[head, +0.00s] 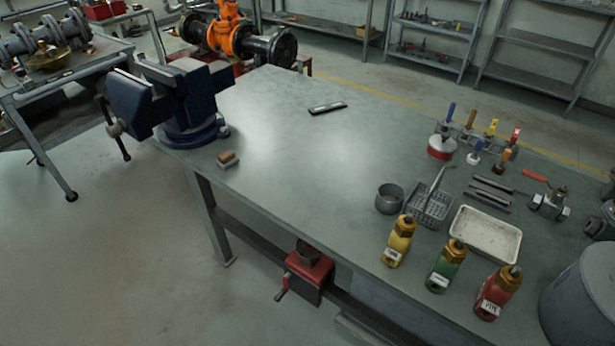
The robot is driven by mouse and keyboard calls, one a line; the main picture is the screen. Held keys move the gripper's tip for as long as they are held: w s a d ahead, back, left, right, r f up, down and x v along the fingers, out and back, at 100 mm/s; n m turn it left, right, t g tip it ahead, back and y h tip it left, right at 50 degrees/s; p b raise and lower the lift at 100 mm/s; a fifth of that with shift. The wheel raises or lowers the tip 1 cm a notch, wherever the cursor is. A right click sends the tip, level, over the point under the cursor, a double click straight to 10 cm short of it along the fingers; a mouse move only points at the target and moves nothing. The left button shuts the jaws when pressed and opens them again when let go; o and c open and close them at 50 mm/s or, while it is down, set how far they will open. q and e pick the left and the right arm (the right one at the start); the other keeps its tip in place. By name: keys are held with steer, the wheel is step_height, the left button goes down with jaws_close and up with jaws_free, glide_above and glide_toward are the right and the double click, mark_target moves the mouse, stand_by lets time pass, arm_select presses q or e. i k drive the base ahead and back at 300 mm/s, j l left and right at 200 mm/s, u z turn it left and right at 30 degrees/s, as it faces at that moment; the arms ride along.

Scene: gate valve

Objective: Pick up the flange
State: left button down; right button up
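Neither of my grippers shows in the head view. No loose flange stands out clearly. Dark round flange ends (283,48) show on the pipework of the orange gate valve (222,32), beyond the workbench at the top. Dark flanged pipe parts (30,40) also lie on the cart at the upper left. I cannot tell which of these is the task's flange.
The workbench (290,150) has a clear middle. A blue vise (185,105) stands at its left corner. Bottles (446,265), a white tray (487,234), a wire basket (430,207) and tools crowd its right side. Shelves (437,35) stand behind. The floor (90,260) at left is open.

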mark_target(309, 255)
steer(key=i+j+z, duration=0.15)
steer(key=j, duration=0.2)
steer(key=i+j+z, duration=0.15)
steer(key=j, duration=0.2)
steer(key=i+j+z, duration=0.15)
steer(key=j, duration=0.2)
steer(key=j+z, duration=0.15)
steer(key=j, duration=0.25)
